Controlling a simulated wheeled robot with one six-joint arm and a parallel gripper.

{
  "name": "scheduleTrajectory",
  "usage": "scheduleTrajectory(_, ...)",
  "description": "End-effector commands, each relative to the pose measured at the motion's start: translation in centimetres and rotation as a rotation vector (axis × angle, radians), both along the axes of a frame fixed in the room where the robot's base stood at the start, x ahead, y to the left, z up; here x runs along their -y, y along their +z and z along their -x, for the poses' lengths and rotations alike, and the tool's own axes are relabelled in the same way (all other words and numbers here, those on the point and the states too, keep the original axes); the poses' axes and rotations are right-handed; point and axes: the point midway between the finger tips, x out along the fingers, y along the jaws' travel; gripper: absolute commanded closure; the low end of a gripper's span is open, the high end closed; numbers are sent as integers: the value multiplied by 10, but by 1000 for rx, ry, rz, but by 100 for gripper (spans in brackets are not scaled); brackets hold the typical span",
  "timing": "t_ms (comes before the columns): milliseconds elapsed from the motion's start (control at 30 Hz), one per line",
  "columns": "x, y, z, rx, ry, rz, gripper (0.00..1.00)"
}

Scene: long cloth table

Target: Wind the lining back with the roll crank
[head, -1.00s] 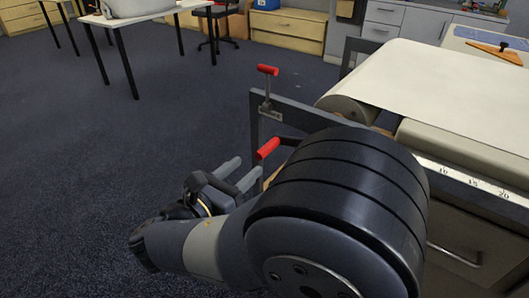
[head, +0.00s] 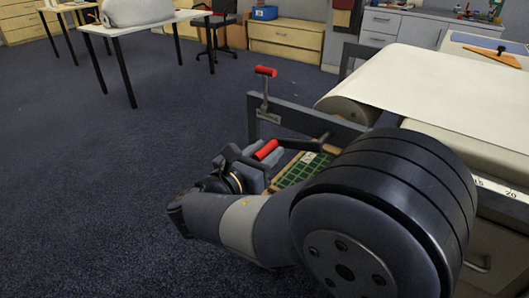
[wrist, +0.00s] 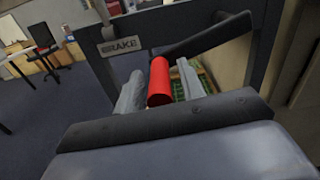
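The roll crank is a dark arm with a red handle (head: 266,150) at the end of the table's frame. My gripper (head: 268,153) is at this handle. The dark crank arm (wrist: 208,35) runs off to the upper right. The pale lining (head: 435,85) lies over the table top and curves down over a roll (head: 347,110) at the near end.
A second red-handled lever (head: 265,72) stands upright on the frame; a plate reading BRAKE (wrist: 118,45) shows in the wrist view. A green gridded panel (head: 300,170) is below the crank. Dark carpet (head: 120,180) is open to the left. A white table (head: 150,22) stands farther back.

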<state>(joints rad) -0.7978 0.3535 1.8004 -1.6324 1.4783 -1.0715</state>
Motion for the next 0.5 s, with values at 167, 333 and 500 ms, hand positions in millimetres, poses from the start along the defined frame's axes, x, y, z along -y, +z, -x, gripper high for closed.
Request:
scheduleTrajectory(167, 0, 0, 0, 0, 0, 0, 77)
scheduleTrajectory(333, 0, 0, 0, 0, 0, 0, 91)
scheduleTrajectory(500, 0, 0, 0, 0, 0, 0, 100)
